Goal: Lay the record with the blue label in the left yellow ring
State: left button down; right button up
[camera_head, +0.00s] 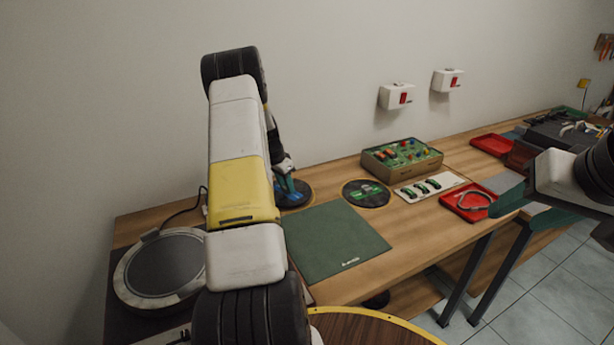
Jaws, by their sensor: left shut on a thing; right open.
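The record with the blue label (300,199) is a dark disc at the back of the table, beside the wall. It lies at the left yellow ring, whose thin edge (313,197) shows on its right side. My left gripper (288,188) is over it, with its fingers down at the label, shut on the record. The arm covers the left part of the record and ring, so I cannot tell if it rests fully flat. My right gripper (510,180) is open and empty at the right, above the table's front edge.
A record with a green label (367,193) lies in another yellow ring to the right. A green mat (335,240), a turntable (165,268), a box of colored parts (402,158), a white strip (430,187) and a red tray (468,203) stand around.

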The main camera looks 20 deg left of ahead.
pick_arm(q)
jog(key=shift+f, duration=0.55)
dwell(0.4)
jog(key=c, duration=1)
grip_release()
jog(key=v, duration=0.7)
jog(key=shift+r, duration=0.35)
jog(key=shift+s+r, duration=0.1)
jog(key=shift+r, duration=2.95)
